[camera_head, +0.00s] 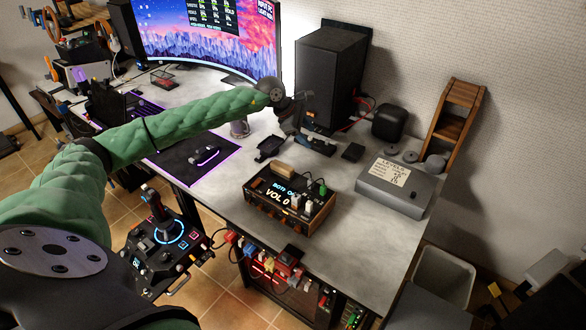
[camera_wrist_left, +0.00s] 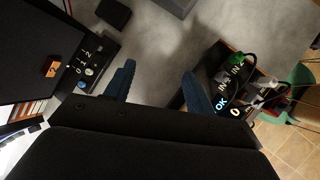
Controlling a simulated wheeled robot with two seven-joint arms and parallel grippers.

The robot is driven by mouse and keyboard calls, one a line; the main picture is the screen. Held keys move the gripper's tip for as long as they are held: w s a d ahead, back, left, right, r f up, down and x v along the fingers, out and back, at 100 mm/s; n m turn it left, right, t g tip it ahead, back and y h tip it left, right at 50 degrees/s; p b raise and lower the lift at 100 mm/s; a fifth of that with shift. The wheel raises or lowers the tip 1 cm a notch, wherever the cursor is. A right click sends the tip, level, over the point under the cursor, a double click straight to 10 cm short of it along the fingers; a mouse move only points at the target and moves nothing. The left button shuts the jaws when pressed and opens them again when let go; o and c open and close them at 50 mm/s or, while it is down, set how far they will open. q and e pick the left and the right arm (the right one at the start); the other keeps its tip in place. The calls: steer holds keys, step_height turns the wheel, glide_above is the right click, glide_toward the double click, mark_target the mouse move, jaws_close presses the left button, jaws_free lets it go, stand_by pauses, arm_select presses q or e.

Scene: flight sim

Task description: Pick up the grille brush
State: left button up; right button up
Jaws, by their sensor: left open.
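I cannot pick out the grille brush for certain. A small tan, wooden-looking block (camera_head: 283,170) lies on top of the box with the "VOL 0" display (camera_head: 280,202) in the head view; it may be the brush. My left gripper (camera_head: 303,128) is behind that box, in front of the black speaker, low over the desk and apart from the block. In the left wrist view its two blue fingers (camera_wrist_left: 160,84) are spread with only grey desk between them. The box shows at the right there; the block is not visible. My right gripper is not in view.
The black speaker (camera_head: 328,75) stands close behind my left gripper. A dark phone-like stand (camera_head: 270,147) is beside it. A grey box with a paper label (camera_head: 395,188), a small black speaker (camera_head: 390,122) and a wooden rack (camera_head: 456,120) are at right. The desk's front right is clear.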

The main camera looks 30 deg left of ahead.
mark_target(282, 165)
arm_select(q)
steer(key=s+a+f+m+g+y, duration=0.1)
steer(key=s+a, duration=0.1)
steer(key=s+a+f+m+g+y, duration=0.1)
steer(key=s+a+g, duration=0.1)
steer(key=s+a+f+m+g+y, duration=0.1)
steer(key=s+a+y, duration=0.1)
steer(key=shift+s+f+m, duration=0.1)
steer(key=shift+s+m, duration=0.2)
steer(key=shift+s, duration=0.1)
steer(key=shift+g, duration=0.3)
steer(key=shift+d+f+m+p, duration=0.1)
steer(key=shift+f+m+p, duration=0.35)
steer(key=shift+f, duration=0.85)
steer(key=f+p, duration=0.3)
steer(key=f, duration=0.1)
steer(key=shift+s+d, duration=0.2)
steer(key=shift+d, duration=0.1)
steer(key=shift+f+p, duration=0.3)
steer(key=shift+f, duration=0.3)
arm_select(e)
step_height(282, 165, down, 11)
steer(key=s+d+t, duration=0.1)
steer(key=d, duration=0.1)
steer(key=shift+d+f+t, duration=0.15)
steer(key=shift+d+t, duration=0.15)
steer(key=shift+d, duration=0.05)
